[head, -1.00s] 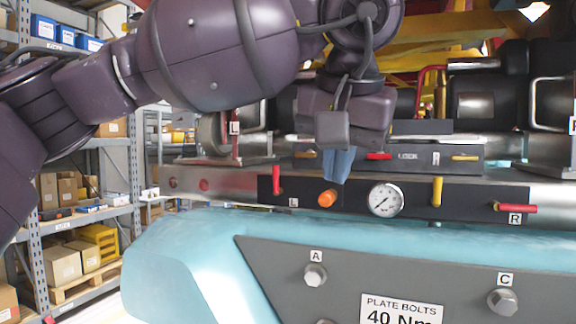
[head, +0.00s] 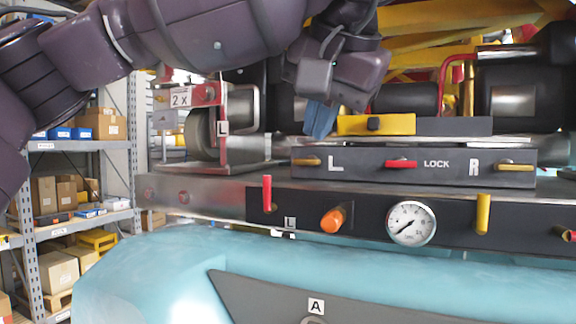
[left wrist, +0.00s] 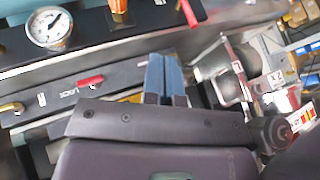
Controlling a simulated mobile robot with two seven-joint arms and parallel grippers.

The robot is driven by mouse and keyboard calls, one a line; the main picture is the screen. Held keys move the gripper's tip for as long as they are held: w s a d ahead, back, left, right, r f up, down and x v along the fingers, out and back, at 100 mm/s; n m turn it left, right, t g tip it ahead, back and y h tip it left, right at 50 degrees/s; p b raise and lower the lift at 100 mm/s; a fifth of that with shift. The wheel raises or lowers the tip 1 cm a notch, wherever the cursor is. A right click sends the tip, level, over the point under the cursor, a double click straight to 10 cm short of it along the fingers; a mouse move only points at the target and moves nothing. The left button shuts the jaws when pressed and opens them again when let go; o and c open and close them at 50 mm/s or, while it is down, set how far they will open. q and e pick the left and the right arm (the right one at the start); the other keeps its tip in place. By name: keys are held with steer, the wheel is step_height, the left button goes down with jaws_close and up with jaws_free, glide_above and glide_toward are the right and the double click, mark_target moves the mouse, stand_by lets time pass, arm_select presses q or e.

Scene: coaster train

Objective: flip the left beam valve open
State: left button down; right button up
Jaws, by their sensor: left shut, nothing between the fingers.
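The left beam valve has a red lever (head: 267,193) standing upright on the dark beam panel, with an L label (head: 289,222) below and right of it. It also shows at the top of the left wrist view, where the red lever (left wrist: 188,12) is cut by the frame edge. My left gripper (head: 318,122) has blue fingers, shut and empty. It hangs above and to the right of the lever, over the upper LOCK bar, touching nothing that I can see. The fingers (left wrist: 165,75) also show in the left wrist view. My right gripper is not in view.
An orange knob (head: 334,219), a gauge (head: 411,223) and a yellow lever (head: 483,213) sit along the beam panel. The LOCK bar (head: 345,172) above carries small yellow and red levers. A teal body (head: 180,270) lies below. Shelves (head: 85,145) stand at left.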

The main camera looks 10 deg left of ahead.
arm_select(q)
glide_toward(273, 204)
steer(key=f, duration=0.1)
steer(key=d+f, duration=0.2)
steer(key=shift+w+d+f, duration=0.25)
steer(key=shift+w+f, duration=0.05)
steer(key=shift+w, duration=0.05)
steer(key=shift+w+a+r, duration=0.1)
steer(key=shift+w+a, duration=0.1)
steer(key=shift+a, duration=0.4)
steer(key=shift+w+a+r, duration=0.1)
steer(key=shift+w+a, duration=0.1)
steer(key=shift+a, duration=0.35)
steer(key=shift+w+a, duration=0.15)
steer(key=shift+a, duration=0.45)
steer(key=shift+w, duration=0.1)
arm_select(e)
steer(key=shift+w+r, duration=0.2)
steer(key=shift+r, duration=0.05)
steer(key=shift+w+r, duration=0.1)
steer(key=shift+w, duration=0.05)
arm_select(q)
steer(key=shift+a+h, duration=0.25)
steer(key=shift+h, duration=0.65)
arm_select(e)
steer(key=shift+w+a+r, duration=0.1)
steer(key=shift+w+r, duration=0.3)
